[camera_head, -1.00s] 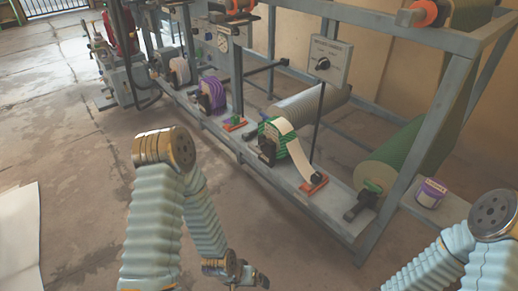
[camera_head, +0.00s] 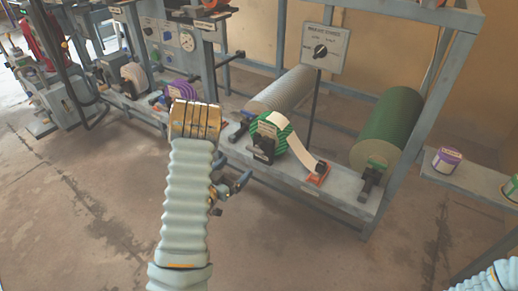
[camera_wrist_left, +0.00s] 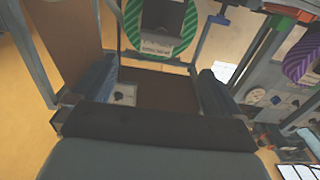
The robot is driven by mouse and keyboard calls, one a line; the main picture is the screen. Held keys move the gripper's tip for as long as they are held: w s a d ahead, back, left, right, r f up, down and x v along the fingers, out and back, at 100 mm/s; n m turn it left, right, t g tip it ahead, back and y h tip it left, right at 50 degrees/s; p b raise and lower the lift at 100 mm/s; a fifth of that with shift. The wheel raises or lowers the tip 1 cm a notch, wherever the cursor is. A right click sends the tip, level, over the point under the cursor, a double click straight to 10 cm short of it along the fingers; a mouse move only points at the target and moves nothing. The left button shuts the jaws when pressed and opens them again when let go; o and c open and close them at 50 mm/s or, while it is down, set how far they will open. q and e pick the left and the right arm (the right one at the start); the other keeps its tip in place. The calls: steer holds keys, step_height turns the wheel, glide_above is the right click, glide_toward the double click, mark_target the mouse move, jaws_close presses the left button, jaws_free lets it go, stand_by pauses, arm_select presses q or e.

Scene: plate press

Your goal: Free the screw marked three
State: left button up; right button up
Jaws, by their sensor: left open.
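I cannot make out a screw marked three in either view; any markings are too small to read. Small black fittings sit along the frame's low beam, among them a black block (camera_head: 264,150) in front of the green-striped roll (camera_head: 275,127) and a black clamp (camera_head: 370,181) by the green roller. My left gripper (camera_head: 238,178) is open and empty, in front of the beam, left of and below the striped roll. Its two spread fingers also show in the left wrist view (camera_wrist_left: 157,88), with the striped roll beyond them. My right gripper is out of view.
A grey metal frame (camera_head: 340,204) carries a green roller (camera_head: 392,125), a grey roller (camera_head: 283,91), a purple roll (camera_head: 182,92) and a control box with a dial (camera_head: 325,48). A purple-lidded tin (camera_head: 446,160) stands on a side shelf at right. The floor in front is clear.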

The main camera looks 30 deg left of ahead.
mark_target(253, 151)
arm_select(q)
steer(key=w, duration=0.8)
steer(key=w+d, duration=0.1)
steer(key=w, duration=0.3)
steer(key=shift+p, duration=0.4)
steer(key=c, duration=0.9)
